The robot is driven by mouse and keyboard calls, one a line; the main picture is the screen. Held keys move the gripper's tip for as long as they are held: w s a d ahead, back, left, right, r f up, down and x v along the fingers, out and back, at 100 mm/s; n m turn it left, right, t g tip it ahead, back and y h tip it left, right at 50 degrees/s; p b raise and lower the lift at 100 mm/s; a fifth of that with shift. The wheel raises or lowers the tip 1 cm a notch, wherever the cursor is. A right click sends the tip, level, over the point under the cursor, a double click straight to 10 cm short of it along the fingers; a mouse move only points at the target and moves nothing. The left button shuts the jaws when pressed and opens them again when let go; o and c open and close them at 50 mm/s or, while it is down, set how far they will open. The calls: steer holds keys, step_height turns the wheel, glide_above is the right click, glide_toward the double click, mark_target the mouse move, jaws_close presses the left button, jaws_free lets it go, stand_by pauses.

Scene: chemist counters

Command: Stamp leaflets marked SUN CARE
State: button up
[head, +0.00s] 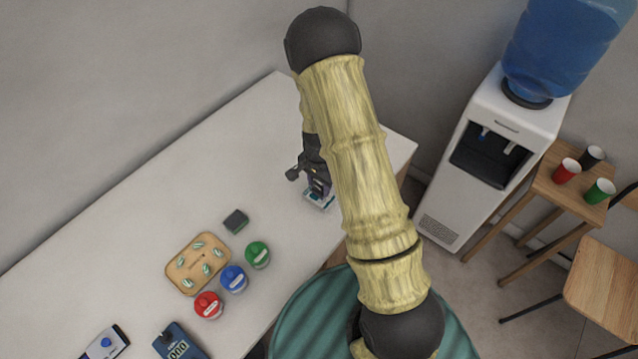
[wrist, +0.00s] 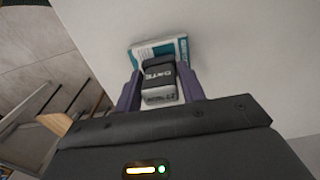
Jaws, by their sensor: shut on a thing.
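My gripper (wrist: 160,85) is shut on a small block-shaped stamp (wrist: 158,68) with a black top marked DATE and a pale lower face with small print. In the head view my gripper (head: 319,187) is low over the right end of the white counter. A leaflet (wrist: 142,50) with a teal border lies under and just beyond the stamp; its edge also shows in the head view (head: 314,202). The stamp covers part of it, and I cannot read its title. I cannot tell whether the stamp touches the paper.
A small dark block (head: 236,220), a wooden tray (head: 172,268) with several pale-green pieces, and green (head: 258,254), blue (head: 233,278) and red (head: 209,305) lidded jars stand left on the counter (head: 120,250). A water cooler (head: 480,160) stands beyond the counter's right end.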

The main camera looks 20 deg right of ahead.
steer(key=shift+f+b, duration=0.35)
steer(key=shift+f, duration=0.2)
stand_by(1.6)
steer(key=shift+r, duration=0.1)
steer(key=shift+w+r+p, duration=0.1)
steer(key=shift+r+p, duration=2.75)
steer(key=shift+r, duration=0.65)
